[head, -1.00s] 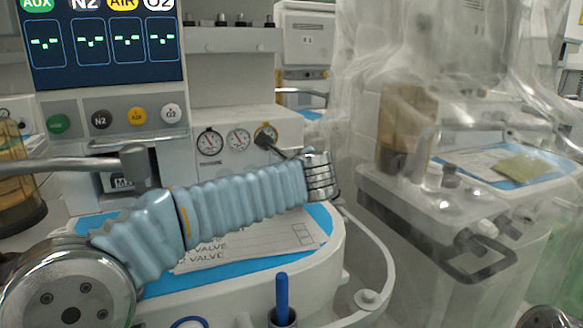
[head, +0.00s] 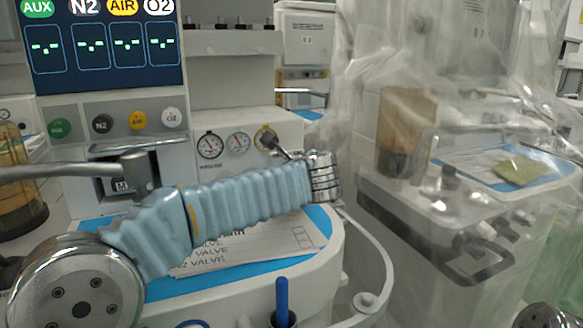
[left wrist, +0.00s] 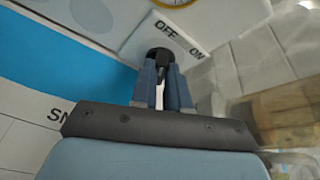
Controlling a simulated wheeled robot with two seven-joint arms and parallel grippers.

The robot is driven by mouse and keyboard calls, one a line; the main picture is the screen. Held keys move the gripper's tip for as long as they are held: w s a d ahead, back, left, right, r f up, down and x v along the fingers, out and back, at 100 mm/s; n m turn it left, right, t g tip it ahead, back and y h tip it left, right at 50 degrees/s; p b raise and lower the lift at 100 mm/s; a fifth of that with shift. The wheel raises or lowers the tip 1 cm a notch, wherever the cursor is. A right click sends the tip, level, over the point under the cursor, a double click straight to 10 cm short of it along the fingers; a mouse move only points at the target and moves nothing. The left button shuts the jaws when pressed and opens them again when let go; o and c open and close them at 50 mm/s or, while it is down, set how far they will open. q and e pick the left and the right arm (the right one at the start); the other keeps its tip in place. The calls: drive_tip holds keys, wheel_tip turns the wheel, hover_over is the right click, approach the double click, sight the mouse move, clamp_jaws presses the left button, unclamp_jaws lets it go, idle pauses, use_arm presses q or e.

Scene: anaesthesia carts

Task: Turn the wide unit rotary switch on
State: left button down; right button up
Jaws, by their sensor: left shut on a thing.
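The black rotary switch knob (left wrist: 160,56) shows in the left wrist view, beside a white plate (left wrist: 140,42) marked OFF and ON. My left gripper (left wrist: 164,70) is shut on the knob, with one blue-grey finger on each side of it. The fingers hide part of the knob, and I cannot tell which mark it points to. In the head view my left gripper (head: 272,144) reaches the front of the white unit (head: 225,170), just below the rightmost gauge; the knob is hidden there. My right gripper is not in view.
Above the switch are several gauges (head: 210,145). A printed sheet (head: 225,252) lies on the blue mat (head: 165,287) below my left arm. A blue pen (head: 282,295) stands in a holder at the front. A plastic-draped cart (head: 440,225) stands to the right.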

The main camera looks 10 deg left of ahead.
use_arm(q)
drive_tip(key=shift+w+d+r+m+g+y+p, duration=0.15)
drive_tip(key=shift+r+m+g+y+p, duration=0.25)
drive_tip(key=shift+m+p, duration=0.7)
drive_tip(key=shift+d+f+m+g+y+p, duration=0.15)
drive_tip(key=shift+m+g+y+p, duration=0.15)
drive_tip(key=shift+p, duration=0.35)
drive_tip(key=m, duration=0.1)
drive_tip(key=m+g+y, duration=0.1)
drive_tip(key=shift+w+d+f+m+y, duration=0.15)
drive_tip(key=shift+d+f+m+y, duration=0.05)
drive_tip(key=shift+m+y, duration=0.1)
drive_tip(key=m, duration=0.1)
drive_tip(key=m+y, duration=0.1)
drive_tip(key=m+g+y, duration=0.1)
drive_tip(key=shift+w+d+f, duration=0.1)
drive_tip(key=shift+w+d, duration=0.1)
drive_tip(key=shift+d, duration=0.05)
drive_tip(key=shift+m, duration=0.3)
drive_tip(key=c, duration=1.1)
unclamp_jaws()
